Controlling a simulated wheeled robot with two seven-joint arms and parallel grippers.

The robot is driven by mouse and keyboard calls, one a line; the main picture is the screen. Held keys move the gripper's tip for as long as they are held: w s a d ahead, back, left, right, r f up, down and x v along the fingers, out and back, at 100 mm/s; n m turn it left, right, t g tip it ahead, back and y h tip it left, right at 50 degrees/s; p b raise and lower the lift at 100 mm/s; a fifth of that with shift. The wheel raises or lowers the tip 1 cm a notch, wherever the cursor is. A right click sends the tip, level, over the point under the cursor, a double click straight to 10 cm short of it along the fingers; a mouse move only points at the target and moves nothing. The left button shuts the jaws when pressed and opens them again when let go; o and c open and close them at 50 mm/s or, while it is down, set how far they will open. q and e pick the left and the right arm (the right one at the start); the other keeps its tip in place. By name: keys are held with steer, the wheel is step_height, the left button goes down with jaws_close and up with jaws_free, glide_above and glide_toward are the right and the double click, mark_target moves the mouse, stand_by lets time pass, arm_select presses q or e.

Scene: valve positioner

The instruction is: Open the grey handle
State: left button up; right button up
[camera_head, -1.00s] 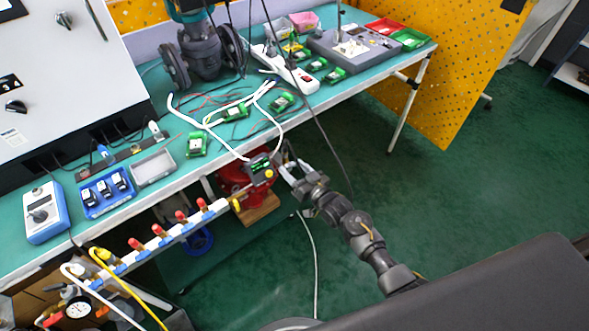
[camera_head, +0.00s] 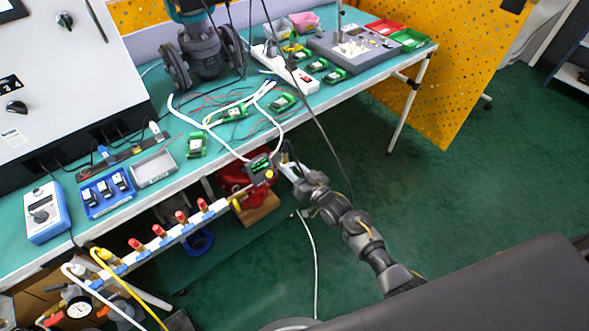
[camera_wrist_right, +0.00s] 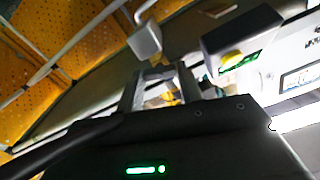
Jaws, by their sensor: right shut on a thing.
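My right gripper (camera_head: 289,167) reaches in from the right to the valve assembly at the table's front edge. It is shut on what I take to be the grey handle, which its fingers largely hide. The gripper also shows in the right wrist view (camera_wrist_right: 158,88), with small yellow parts between and beyond its grey fingers. Next to it is a dark positioner box (camera_head: 259,164) with a green display and a yellow knob; the dark box in the wrist view (camera_wrist_right: 242,42) seems to be the same. A red valve body (camera_head: 233,178) sits below. My left gripper is out of view.
A white manifold (camera_head: 182,231) with several red-handled taps runs left of the valve. The green table (camera_head: 150,90) holds circuit boards, cables and a blue tray (camera_head: 108,192). A dark cable hangs close to my right wrist. The floor at right is clear.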

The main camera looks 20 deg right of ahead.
steer(key=shift+r+m+p, duration=0.1)
steer(key=shift+m+p, duration=0.35)
steer(key=shift+m, duration=0.55)
steer(key=m+p, duration=0.1)
steer(key=m, duration=0.1)
steer(key=shift+m, duration=0.4)
steer(key=m+p, duration=0.1)
steer(key=m, duration=0.2)
steer(key=shift+m, duration=0.3)
steer(key=shift+m+p, duration=0.55)
steer(key=shift+m, duration=0.35)
steer(key=shift+m+p, duration=0.4)
steer(key=shift+m, duration=0.7)
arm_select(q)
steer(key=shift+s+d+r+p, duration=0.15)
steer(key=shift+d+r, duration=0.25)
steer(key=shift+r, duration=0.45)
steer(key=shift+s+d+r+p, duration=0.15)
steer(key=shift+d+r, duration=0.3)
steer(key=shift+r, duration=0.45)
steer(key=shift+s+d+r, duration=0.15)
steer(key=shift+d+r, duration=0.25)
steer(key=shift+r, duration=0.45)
arm_select(e)
steer(key=shift+m, duration=1)
steer(key=o, duration=1)
